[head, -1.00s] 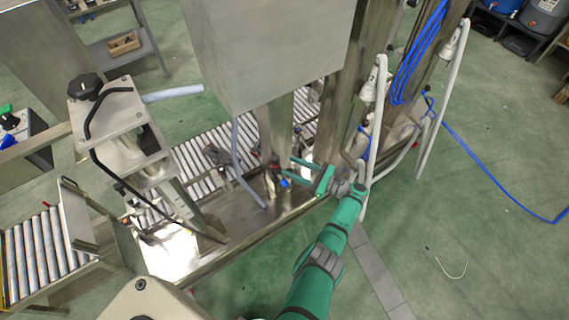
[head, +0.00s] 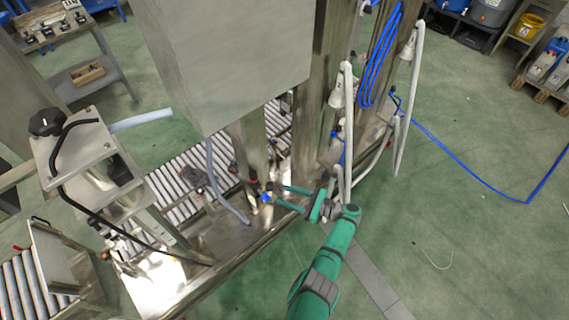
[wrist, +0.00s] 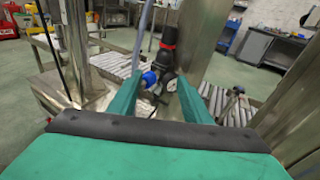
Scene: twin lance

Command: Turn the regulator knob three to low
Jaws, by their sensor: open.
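A regulator (wrist: 166,58) with a black body, a red ring and a black top stands upright on the steel frame in the wrist view. A blue fitting (wrist: 150,78) and a small round gauge (wrist: 171,86) sit at its lower part. In the head view the regulator (head: 253,176) is small, and its blue fitting (head: 266,198) shows below. No number or low mark is readable. My gripper (head: 280,196) is open and empty, just right of the regulator. In the wrist view its green fingers (wrist: 158,84) spread either side of the blue fitting and gauge, with the red ring above the tips.
A steel cabinet (head: 225,60) hangs above the regulator. Steel posts and white curved handles (head: 345,125) stand close to my arm. A roller conveyor (head: 180,172) runs behind. A stand with a black knob (head: 47,121) is at left.

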